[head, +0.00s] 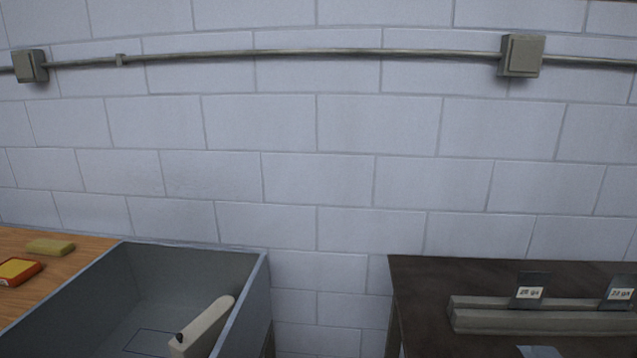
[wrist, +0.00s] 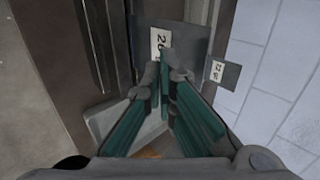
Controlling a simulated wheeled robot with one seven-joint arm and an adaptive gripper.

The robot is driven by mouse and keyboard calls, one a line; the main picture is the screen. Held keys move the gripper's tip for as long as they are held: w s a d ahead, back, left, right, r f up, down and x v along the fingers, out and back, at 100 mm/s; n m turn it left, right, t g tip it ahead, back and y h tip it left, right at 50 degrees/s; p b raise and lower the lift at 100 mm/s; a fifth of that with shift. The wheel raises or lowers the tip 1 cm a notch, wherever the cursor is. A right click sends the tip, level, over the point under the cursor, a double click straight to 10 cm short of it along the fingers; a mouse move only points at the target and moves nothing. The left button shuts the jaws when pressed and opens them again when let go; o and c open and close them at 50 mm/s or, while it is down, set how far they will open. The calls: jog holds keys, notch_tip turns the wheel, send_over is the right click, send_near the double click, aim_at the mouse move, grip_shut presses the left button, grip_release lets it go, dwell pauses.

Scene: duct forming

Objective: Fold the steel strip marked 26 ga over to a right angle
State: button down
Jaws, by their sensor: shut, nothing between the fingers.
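The steel strip marked 26 ga (head: 530,291) is a dark grey plate with a white label. It stands upright in a long grey bar holder (head: 480,318) on the dark bench at the right of the head view. In the wrist view the same strip (wrist: 190,45) is at top centre, its label partly covered by a fingertip. My gripper (wrist: 164,68) has teal finger pads, with its tips together and empty. The tips overlap the strip's lower edge in the picture; I cannot tell whether they touch it. My gripper is not seen in the head view.
A second strip, marked 22 ga (head: 620,293), stands to the right in the same holder. A bluish plate (head: 540,352) shows at the bench front. A deep grey bin (head: 250,305) and a wooden top (head: 60,262) with a yellow block (head: 50,247) are at left. A block wall stands behind.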

jog(key=shift+w, duration=0.15)
jog(key=shift+w, duration=0.3)
jog(key=shift+w+d+b, duration=0.2)
jog(key=shift+w+b, duration=0.4)
jog(key=shift+w, duration=0.7)
jog(key=shift+w+d+f+b, duration=0.1)
jog(key=shift+w+b, duration=0.35)
jog(key=shift+w, duration=0.55)
jog(key=shift+w, duration=0.1)
jog(key=shift+w+f+b, duration=0.1)
jog(key=shift+w+b, duration=0.3)
jog(key=shift+w, duration=0.4)
jog(key=shift+w, duration=0.15)
